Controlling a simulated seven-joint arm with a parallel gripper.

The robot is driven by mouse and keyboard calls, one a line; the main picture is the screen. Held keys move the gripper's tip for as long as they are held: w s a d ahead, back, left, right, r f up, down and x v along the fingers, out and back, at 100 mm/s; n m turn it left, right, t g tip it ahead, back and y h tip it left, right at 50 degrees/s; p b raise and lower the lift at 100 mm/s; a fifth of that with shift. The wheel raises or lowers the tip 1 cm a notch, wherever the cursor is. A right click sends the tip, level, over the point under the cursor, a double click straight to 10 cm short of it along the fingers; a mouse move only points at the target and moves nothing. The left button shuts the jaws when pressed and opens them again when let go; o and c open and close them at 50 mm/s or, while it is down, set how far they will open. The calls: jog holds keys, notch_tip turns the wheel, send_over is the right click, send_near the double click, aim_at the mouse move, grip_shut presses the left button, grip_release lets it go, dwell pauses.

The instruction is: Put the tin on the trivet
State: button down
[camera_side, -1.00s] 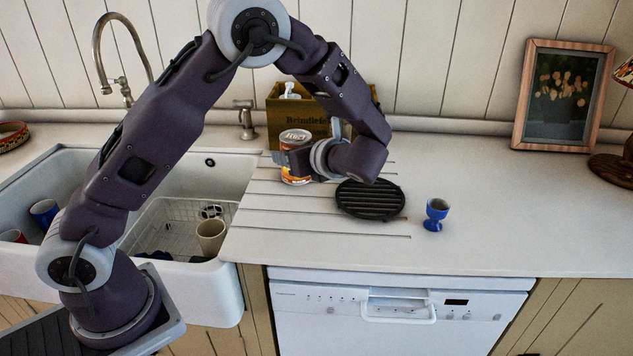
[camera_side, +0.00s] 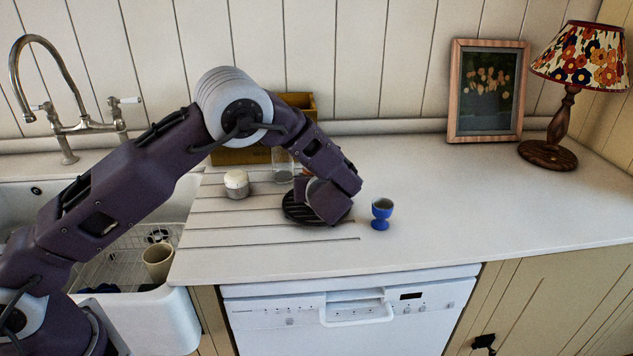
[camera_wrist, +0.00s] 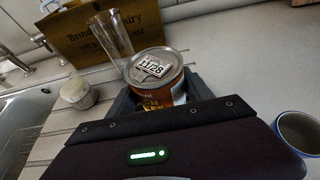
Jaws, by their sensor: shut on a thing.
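The tin (camera_wrist: 158,100), orange with a dated label on its pale lid, is upright between the jaws of my gripper (camera_wrist: 160,92) in the wrist view. My gripper is shut on it. In the side view my wrist is over the black round ribbed trivet (camera_side: 291,212) and hides most of the tin and the trivet's right part. I cannot tell whether the tin's base touches the trivet. The trivet does not show in the wrist view.
A clear glass (camera_side: 283,165) stands just behind the trivet, close to the tin. A small lidded jar (camera_side: 236,186) stands to the left. A wooden crate (camera_side: 240,155) stands behind.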

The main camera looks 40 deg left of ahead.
jog(key=shift+f, duration=0.2)
jog(key=shift+f, duration=0.1)
jog(key=shift+c, duration=2.1)
grip_release()
